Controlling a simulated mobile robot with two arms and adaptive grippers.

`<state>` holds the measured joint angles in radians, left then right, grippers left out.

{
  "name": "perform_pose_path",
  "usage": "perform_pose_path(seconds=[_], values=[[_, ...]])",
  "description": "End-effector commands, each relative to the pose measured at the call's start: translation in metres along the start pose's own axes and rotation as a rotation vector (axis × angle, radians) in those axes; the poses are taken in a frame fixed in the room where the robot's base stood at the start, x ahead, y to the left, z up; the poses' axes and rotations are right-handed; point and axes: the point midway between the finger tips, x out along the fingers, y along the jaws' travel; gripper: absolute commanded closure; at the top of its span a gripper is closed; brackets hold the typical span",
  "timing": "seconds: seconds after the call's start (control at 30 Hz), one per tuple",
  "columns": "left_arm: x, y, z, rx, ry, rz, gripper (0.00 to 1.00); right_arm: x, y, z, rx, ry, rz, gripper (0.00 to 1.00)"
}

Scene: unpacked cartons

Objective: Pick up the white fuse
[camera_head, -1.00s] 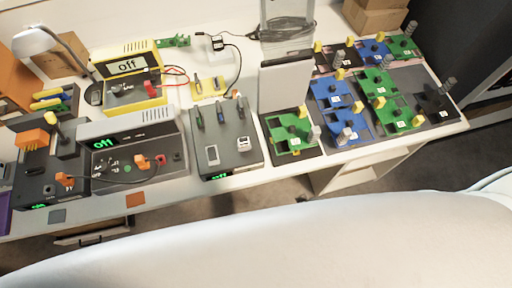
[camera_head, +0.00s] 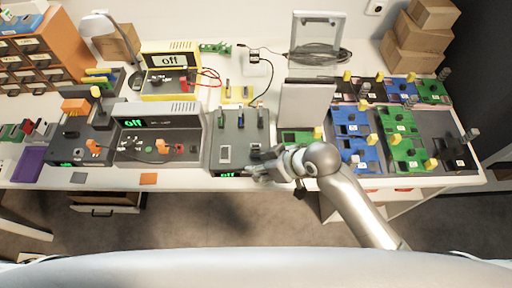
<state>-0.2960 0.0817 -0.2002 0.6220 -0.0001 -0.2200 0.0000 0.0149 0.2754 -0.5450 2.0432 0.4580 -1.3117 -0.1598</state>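A dark grey test box (camera_head: 237,132) stands near the table's front edge, with several small coloured fuse-like pieces along its back. A flat white-framed rectangle (camera_head: 225,154) is on its front left part. The small raised white fuse on its front right part showed earlier; my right gripper now covers most or all of that spot. My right gripper (camera_head: 254,162) reaches in from the right, low over the front right of the box. Its fingers look spread apart, and I see nothing held between them. Contact with the fuse cannot be made out. My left gripper is out of view.
A grey "off" unit (camera_head: 158,119) stands left of the box, with a yellow meter (camera_head: 170,60) behind it. A white upright panel (camera_head: 305,104) and green and blue boards (camera_head: 350,122) are to the right. Little free table shows in front.

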Motion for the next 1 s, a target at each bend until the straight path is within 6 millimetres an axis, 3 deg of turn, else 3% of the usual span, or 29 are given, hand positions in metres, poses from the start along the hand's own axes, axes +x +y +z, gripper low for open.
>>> perform_pose_path(seconds=[0.03, 0.2, 0.4, 0.57, 0.7, 1.0], values=[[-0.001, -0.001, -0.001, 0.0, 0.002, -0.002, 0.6, -0.001, -0.003, -0.016, -0.063, 0.011, -0.023, 0.61], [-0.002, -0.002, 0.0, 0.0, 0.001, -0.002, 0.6, -0.004, -0.018, -0.054, -0.269, 0.018, -0.119, 0.61], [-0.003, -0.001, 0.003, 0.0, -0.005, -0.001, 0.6, -0.012, -0.019, -0.076, -0.479, -0.031, -0.204, 0.61], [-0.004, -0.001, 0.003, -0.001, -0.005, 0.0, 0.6, -0.024, -0.002, -0.083, -0.599, -0.099, -0.245, 0.61], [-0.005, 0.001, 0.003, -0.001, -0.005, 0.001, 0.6, -0.039, 0.023, -0.085, -0.661, -0.168, -0.261, 0.61], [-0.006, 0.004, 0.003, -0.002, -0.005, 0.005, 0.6, -0.066, 0.061, -0.089, -0.685, -0.244, -0.268, 0.61]])
